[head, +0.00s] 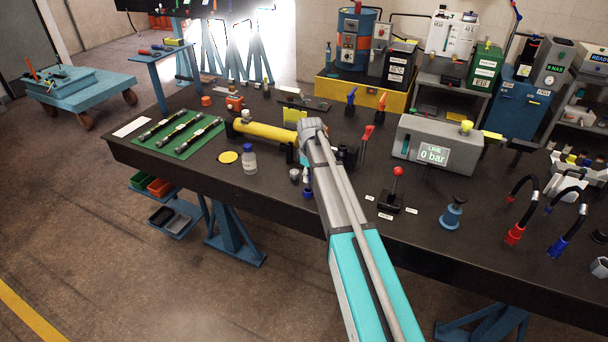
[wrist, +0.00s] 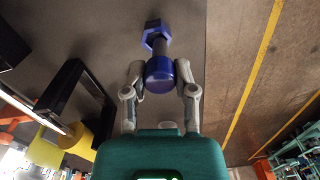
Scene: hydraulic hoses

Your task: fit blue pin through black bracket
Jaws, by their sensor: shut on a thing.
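The blue pin (wrist: 160,72) has a round blue head, a grey shaft and a blue hexagonal piece (wrist: 152,32) at its other end. My gripper (wrist: 159,80) is shut on its head, one finger on each side. I cannot tell whether the hexagonal piece touches the table. In the head view my gripper (head: 306,176) is over the bench's front part, partly hidden by my arm, with dark blue (head: 308,193) just below it. The black bracket (wrist: 80,97) stands left of my gripper in the wrist view, apart from the pin. In the head view my arm hides much of the bracket (head: 347,155).
A red-knobbed lever (head: 397,173) and a grey gauge box (head: 410,140) stand to the right. The bench edge is close by.

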